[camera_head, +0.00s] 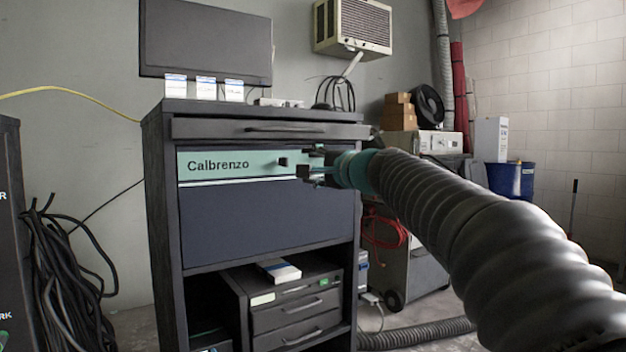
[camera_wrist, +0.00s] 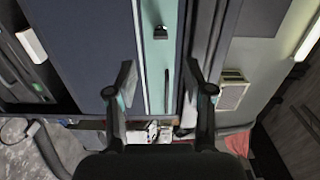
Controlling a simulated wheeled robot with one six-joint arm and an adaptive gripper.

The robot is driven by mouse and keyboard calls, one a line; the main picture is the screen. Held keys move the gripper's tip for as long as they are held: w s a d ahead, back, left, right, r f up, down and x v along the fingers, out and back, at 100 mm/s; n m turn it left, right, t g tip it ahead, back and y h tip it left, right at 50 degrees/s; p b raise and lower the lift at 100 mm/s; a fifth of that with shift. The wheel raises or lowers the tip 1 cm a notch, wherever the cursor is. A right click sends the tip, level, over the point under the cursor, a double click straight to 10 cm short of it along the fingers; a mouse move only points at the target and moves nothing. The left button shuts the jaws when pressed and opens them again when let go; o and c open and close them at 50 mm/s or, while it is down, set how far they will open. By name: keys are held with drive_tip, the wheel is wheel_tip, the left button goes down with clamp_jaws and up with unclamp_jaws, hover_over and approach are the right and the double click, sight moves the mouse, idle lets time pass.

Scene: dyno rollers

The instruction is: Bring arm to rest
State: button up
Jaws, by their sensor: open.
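My arm, in a dark ribbed sleeve with a teal cuff, reaches in from the lower right in the head view. My gripper (camera_head: 304,168) is in front of the teal strip of the Calbrenzo cabinet (camera_head: 268,228). In the wrist view my gripper (camera_wrist: 160,85) is open, with its two dark fingers apart and nothing between them. The teal strip (camera_wrist: 155,90) with a small dark knob (camera_wrist: 160,32) shows beyond the fingers. I cannot tell whether the fingers touch the cabinet.
A drawer with a handle (camera_head: 285,128) is just above my gripper. A monitor (camera_head: 205,40) and small white boxes (camera_head: 205,88) stand on the cabinet top. A grey wheeled machine (camera_head: 410,255) stands to the right. Black cables (camera_head: 65,270) hang at left.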

drive_tip(key=s+d+f+n+g+h, duration=0.1)
drive_tip(key=s+f+n+g, duration=0.1)
drive_tip(key=s+f, duration=0.35)
drive_tip(key=s+d+f+n+g+h+p, duration=0.1)
drive_tip(key=s+f+n+g+h, duration=0.1)
drive_tip(key=f, duration=0.7)
drive_tip(key=s+d+f+n+g+h, duration=0.1)
drive_tip(key=s+f+n+g, duration=0.2)
drive_tip(key=f, duration=0.5)
drive_tip(key=s+d+f+n+h+p, duration=0.1)
drive_tip(key=s+d+f+h+p, duration=0.1)
drive_tip(key=s, duration=0.7)
drive_tip(key=s+d+f+n+g+h+p, duration=0.1)
drive_tip(key=s+d+f, duration=0.3)
drive_tip(key=s, duration=0.6)
drive_tip(key=s+d+f+n+g+h+p, duration=0.1)
drive_tip(key=s+d+f+h+p, duration=0.2)
drive_tip(key=s+d, duration=0.4)
drive_tip(key=s, duration=0.3)
drive_tip(key=shift+f+n+p, duration=0.25)
drive_tip(key=shift+n+p, duration=0.05)
drive_tip(key=shift+n, duration=0.1)
